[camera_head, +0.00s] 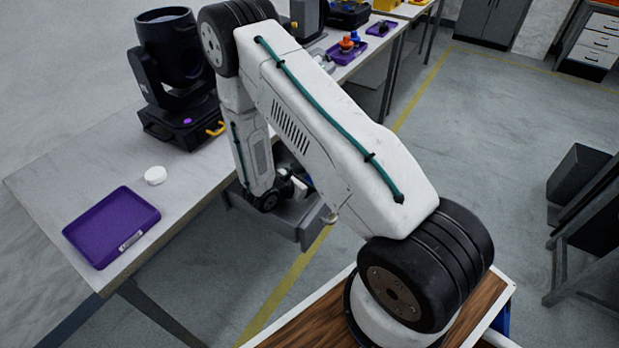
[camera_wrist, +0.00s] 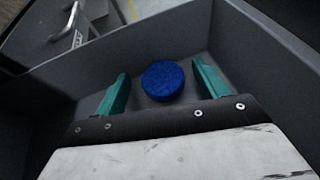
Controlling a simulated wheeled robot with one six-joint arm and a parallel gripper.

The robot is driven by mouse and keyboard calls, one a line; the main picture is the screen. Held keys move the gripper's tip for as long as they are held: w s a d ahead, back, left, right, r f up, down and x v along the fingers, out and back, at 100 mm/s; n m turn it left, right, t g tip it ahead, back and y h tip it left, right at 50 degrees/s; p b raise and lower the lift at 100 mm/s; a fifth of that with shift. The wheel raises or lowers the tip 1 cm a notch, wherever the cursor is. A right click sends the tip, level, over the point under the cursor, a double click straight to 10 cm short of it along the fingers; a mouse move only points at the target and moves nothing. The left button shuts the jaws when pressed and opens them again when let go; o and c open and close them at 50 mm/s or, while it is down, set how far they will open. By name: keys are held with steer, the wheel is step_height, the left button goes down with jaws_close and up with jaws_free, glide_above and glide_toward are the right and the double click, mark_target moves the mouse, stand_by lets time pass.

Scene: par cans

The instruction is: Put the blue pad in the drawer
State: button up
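The blue pad (camera_wrist: 163,81) is a round, dark blue disc. In the wrist view it lies on or just above the grey floor of the drawer (camera_wrist: 265,60). My gripper (camera_wrist: 160,85) reaches down into the drawer, its two teal fingers apart on either side of the pad, with gaps showing between them and the pad. In the head view the open drawer (camera_head: 285,217) sticks out under the table's front edge, and my arm hides most of its inside. The pad cannot be made out there.
The table (camera_head: 60,170) holds a purple tray (camera_head: 110,226), a white round piece (camera_head: 155,175) and a black lamp (camera_head: 172,80). A second purple tray (camera_head: 346,52) with small coloured things stands further back. A dark stand (camera_head: 585,200) is on the right. The floor between is clear.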

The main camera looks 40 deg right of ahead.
steer(key=shift+s+f, duration=0.25)
steer(key=shift+s, duration=0.05)
steer(key=shift+r, duration=0.2)
steer(key=v, duration=0.7)
steer(key=shift+w+r, duration=0.3)
steer(key=shift+r, duration=0.1)
steer(key=s+r+m+g+y, duration=0.1)
steer(key=s+r+m+g, duration=0.2)
steer(key=r, duration=0.6)
steer(key=s+r+m+y, duration=0.25)
steer(key=r+m, duration=0.25)
steer(key=r, duration=0.3)
steer(key=s+r+m+g+y, duration=0.15)
steer(key=s+r+m, duration=0.25)
steer(key=r, duration=0.5)
steer(key=s+a+r+m+t+y, duration=0.2)
steer(key=s+a+r+m+y, duration=0.1)
steer(key=s, duration=0.5)
steer(key=s+a+r+m+t+y, duration=0.1)
steer(key=s+a+r+m+y, duration=0.3)
steer(key=s+a+r, duration=0.3)
step_height(320, 180, up, 3)
steer(key=shift+s+f+m+t+y, duration=0.15)
steer(key=shift+s+m+t+y, duration=0.2)
steer(key=shift+s+y, duration=0.45)
steer(key=shift+s+a, duration=0.1)
